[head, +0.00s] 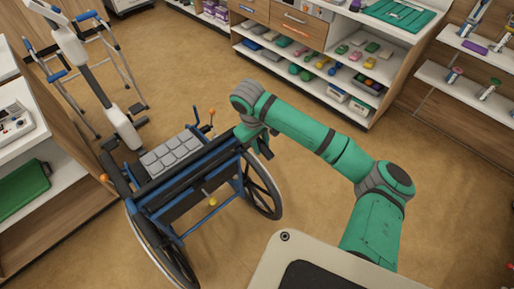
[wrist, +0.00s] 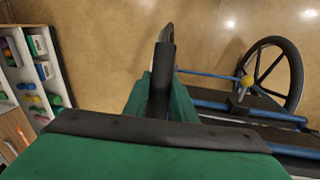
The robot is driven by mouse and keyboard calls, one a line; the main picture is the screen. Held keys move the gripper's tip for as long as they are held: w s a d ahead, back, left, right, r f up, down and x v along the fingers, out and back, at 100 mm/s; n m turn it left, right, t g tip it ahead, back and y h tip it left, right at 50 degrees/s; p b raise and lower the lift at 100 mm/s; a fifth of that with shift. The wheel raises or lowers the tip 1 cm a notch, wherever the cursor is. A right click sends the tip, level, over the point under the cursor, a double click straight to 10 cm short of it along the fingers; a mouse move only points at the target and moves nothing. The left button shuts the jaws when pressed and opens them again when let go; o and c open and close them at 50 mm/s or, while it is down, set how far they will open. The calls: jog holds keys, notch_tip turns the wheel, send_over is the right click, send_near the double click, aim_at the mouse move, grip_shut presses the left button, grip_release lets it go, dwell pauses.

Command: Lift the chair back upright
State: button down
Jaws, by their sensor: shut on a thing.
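The chair is a wheelchair (head: 215,168) with a blue frame, a black back and a grey padded seat (head: 171,153). In the head view it stands left of centre, its back towards me and both large wheels beside the frame. It looks roughly upright; I cannot tell whether it still leans. My gripper (head: 262,145) is at the top right of the chair back. In the wrist view my gripper (wrist: 160,95) is shut around a black push handle (wrist: 166,62). A large wheel (wrist: 297,75) shows at right there. The fingertips are partly hidden.
A patient lift (head: 85,70) stands behind the chair at upper left. A cabinet (head: 50,210) with a green case (head: 22,190) is close on the left. Shelving (head: 310,65) lines the back. The brown floor (head: 330,200) right of the chair is clear.

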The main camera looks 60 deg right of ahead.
jog(key=shift+f, duration=0.1)
jog(key=c, duration=1.5)
grip_release()
jog(key=r, duration=0.3)
jog(key=a+r, duration=0.1)
jog(key=r, duration=0.6)
jog(key=shift+w+a+r, duration=0.35)
jog(key=shift+w+a, duration=0.05)
jog(key=shift+c, duration=0.2)
